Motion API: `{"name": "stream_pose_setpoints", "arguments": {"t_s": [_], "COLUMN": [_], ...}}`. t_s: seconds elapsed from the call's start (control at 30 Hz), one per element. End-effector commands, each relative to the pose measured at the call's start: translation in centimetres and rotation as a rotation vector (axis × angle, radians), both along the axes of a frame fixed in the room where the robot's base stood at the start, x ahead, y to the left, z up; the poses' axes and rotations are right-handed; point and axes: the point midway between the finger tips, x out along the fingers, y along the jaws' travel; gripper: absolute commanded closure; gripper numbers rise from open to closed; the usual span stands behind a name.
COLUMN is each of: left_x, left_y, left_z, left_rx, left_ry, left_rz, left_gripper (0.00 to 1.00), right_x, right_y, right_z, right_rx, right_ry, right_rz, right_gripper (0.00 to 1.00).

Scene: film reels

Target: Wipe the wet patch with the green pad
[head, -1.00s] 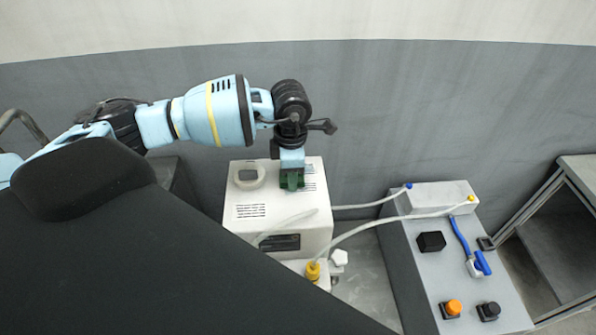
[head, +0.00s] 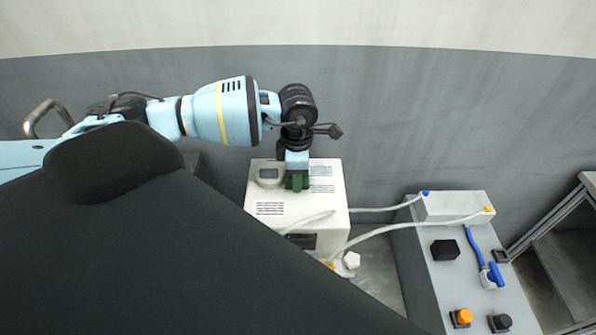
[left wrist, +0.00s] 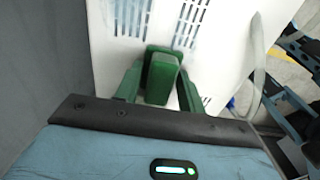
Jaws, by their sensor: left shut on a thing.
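My left gripper (head: 297,181) points down over the top of a white box (head: 295,210). It is shut on the green pad (left wrist: 161,76), which sits between its green fingers in the left wrist view. The pad is at or just above the box top; I cannot tell if it touches. A faint bluish area (left wrist: 208,28), which looks like the wet patch, shows by the slots ahead of the pad in the left wrist view. In the head view a bluish tint (head: 321,171) lies just right of the gripper. My right gripper is not in view.
Pale hoses (head: 375,233) run from the box to a grey panel (head: 440,290) with knobs and a blue-handled valve (head: 492,275). A grey wall stands behind.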

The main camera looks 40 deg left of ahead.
Motion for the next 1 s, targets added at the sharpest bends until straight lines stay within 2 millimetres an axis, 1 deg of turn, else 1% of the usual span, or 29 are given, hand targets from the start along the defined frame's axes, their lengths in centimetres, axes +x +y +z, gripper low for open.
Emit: {"name": "stream_pose_setpoints", "arguments": {"t_s": [0.17,0.37,0.57,0.83,1.0], "left_x": [-0.9,-1.0,-0.5,0.7,1.0], "left_y": [-0.7,-0.9,-1.6,-3.2,-3.6], "left_z": [0.1,-0.1,-0.2,-0.6,-0.6], "left_rx": [-0.001,-0.001,-0.003,-0.002,-0.002], "left_ry": [-0.002,0.0,0.0,0.002,0.002], "left_rz": [-0.002,-0.002,-0.003,-0.003,-0.002], "left_gripper": [0.82,0.82,0.82,0.82,0.82], "right_x": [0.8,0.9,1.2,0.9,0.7], "right_y": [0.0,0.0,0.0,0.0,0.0], "right_z": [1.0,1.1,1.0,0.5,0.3], "right_rx": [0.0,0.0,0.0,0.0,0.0], "right_ry": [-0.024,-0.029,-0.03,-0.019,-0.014], "right_rz": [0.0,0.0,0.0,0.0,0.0], "right_gripper": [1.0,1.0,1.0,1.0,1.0]}}
